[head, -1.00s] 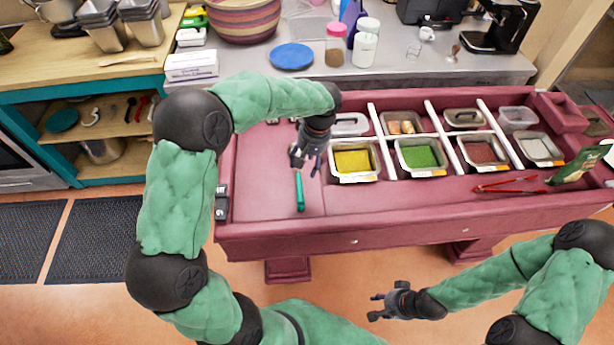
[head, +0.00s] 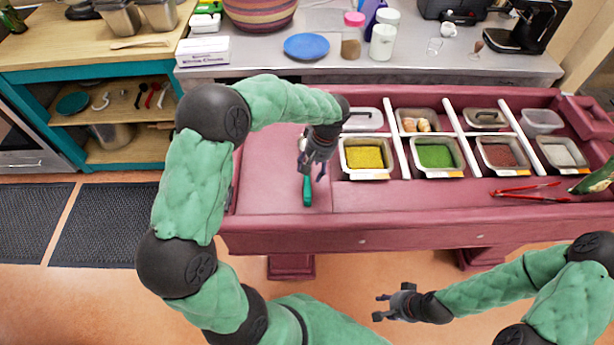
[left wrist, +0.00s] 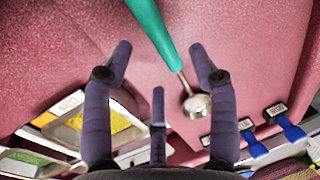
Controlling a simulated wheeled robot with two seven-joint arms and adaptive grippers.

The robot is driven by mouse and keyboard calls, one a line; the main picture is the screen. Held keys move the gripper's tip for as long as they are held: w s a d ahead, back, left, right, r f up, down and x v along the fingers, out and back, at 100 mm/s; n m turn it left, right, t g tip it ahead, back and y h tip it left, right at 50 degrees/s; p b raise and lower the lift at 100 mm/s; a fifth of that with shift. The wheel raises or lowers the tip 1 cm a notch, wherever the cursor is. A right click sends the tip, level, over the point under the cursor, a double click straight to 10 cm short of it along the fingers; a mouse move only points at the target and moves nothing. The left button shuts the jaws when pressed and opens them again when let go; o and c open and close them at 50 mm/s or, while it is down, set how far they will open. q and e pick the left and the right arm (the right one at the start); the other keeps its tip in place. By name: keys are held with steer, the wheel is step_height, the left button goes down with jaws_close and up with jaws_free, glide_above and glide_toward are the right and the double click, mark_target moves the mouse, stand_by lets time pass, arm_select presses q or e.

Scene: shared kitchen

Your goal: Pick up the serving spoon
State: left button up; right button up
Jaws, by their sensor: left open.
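The serving spoon (head: 307,191) has a green handle and lies on the bare left part of the maroon counter (head: 275,195). In the left wrist view its green handle (left wrist: 152,28) runs down to a round metal bowl (left wrist: 197,105). My left gripper (head: 312,174) is above the spoon and covers its far part in the head view. In the left wrist view the left gripper (left wrist: 160,50) is open, with the handle showing between its spread fingers. I cannot tell whether they touch it. My right gripper (head: 380,308) is open and empty in front of the counter.
Inset tubs of yellow (head: 366,158), green (head: 436,156) and other fillings stand right of the spoon, between white dividers. Red tongs (head: 525,190) lie further right. A blue plate (head: 306,46) and jars stand on the back counter. The counter left of the spoon is clear.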

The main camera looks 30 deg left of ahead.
arm_select(q)
steer(key=f, duration=0.2)
steer(key=f+b, duration=0.1)
steer(key=f, duration=0.1)
steer(key=shift+s+a, duration=0.3)
steer(key=shift+a, duration=0.05)
jaws_close()
steer(key=shift+r, duration=0.1)
